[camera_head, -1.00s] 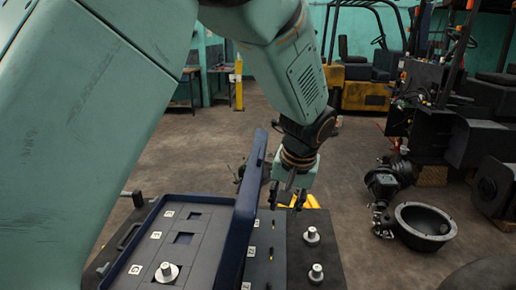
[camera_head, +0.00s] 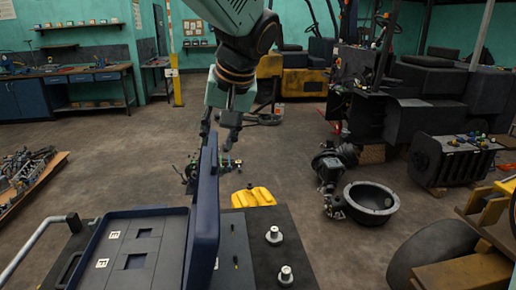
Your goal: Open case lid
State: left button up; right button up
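The dark blue case (camera_head: 141,212) is at the bottom left of the head view, with grey inside panels, square recesses and white letter labels. Its lid (camera_head: 205,215) stands up steeply along the case's right side, edge-on to me, so the case's inside shows. My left gripper (camera_head: 217,140) hangs from the top, just beyond the lid's far upper end. Its two fingers point down and are spread apart, with nothing seen between them. Whether a finger touches the lid cannot be told. My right gripper is not in view.
A bent grey handle (camera_head: 40,243) is left of the case. A round metal housing (camera_head: 370,202) lies on the floor at right. Open floor lies beyond the bench.

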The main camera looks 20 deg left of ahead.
aim_at(215, 156)
pick_arm(q)
jog(key=x, duration=0.4)
jog(key=shift+w+f, duration=0.1)
jog(key=shift+f, duration=0.05)
jog(key=shift+w+d+f, duration=0.1)
jog(key=shift+w+f, duration=0.2)
jog(key=shift+f, duration=0.25)
jog(key=shift+s+a+r, duration=0.1)
jog(key=shift+s+a, duration=0.2)
jog(key=shift+a, duration=0.1)
jog(key=shift+c, duration=0.4)
jog(key=shift+w+d, duration=0.25)
jog(key=shift+w, duration=0.05)
jog(key=c, duration=0.6)
jog(key=shift+s+a, duration=0.2)
jog(key=shift+a, duration=0.05)
grip_shut()
jog(key=shift+w+d, duration=0.15)
